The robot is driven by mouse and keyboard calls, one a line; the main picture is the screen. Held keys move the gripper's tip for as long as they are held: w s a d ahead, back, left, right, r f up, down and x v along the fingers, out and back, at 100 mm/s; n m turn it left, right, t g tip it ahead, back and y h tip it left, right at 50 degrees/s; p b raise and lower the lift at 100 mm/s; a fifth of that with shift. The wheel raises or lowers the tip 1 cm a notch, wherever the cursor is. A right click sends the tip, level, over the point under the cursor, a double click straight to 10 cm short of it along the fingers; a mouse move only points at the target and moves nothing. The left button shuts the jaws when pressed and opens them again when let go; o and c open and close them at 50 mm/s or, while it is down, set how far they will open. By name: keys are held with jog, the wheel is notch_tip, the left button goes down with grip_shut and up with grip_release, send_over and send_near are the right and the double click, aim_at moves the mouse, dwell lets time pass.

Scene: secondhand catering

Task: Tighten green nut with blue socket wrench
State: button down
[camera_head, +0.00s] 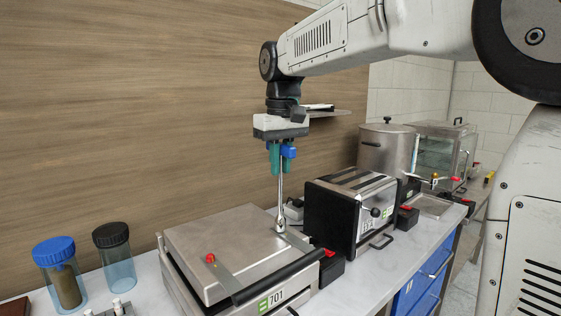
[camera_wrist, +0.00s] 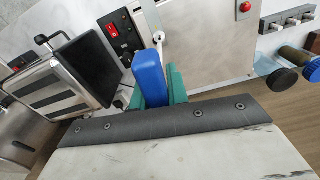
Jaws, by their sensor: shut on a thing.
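My gripper (camera_head: 281,168), with teal fingers, is shut on the blue handle of a socket wrench (camera_head: 280,203). Its chrome shaft hangs down roughly upright, with the socket end close above or touching the right rear part of the silver press-like appliance (camera_head: 232,240); I cannot tell which. In the wrist view the blue handle (camera_wrist: 149,75) sits between the teal fingers (camera_wrist: 158,91), and a small bright metal end shows beyond it. I cannot make out a green nut in either view. A grey rack with several metal studs (camera_head: 121,307) stands at the lower left.
A toaster (camera_head: 352,205) stands just right of the wrench. A blue-lidded jar (camera_head: 62,276) and a black-lidded jar (camera_head: 116,258) stand at left. A steel pot (camera_head: 385,150) and a glass-fronted cabinet (camera_head: 438,150) are behind. Some white counter (camera_head: 385,266) in front is clear.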

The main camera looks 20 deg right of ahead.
dwell(0.3)
jog(key=m, duration=0.5)
jog(key=shift+m, duration=0.4)
jog(key=m, duration=0.5)
jog(key=shift+a+m+h, duration=0.1)
jog(key=shift+m+h, duration=0.2)
jog(key=m, duration=0.5)
jog(key=shift+w+m, duration=0.1)
jog(key=shift+m, duration=0.3)
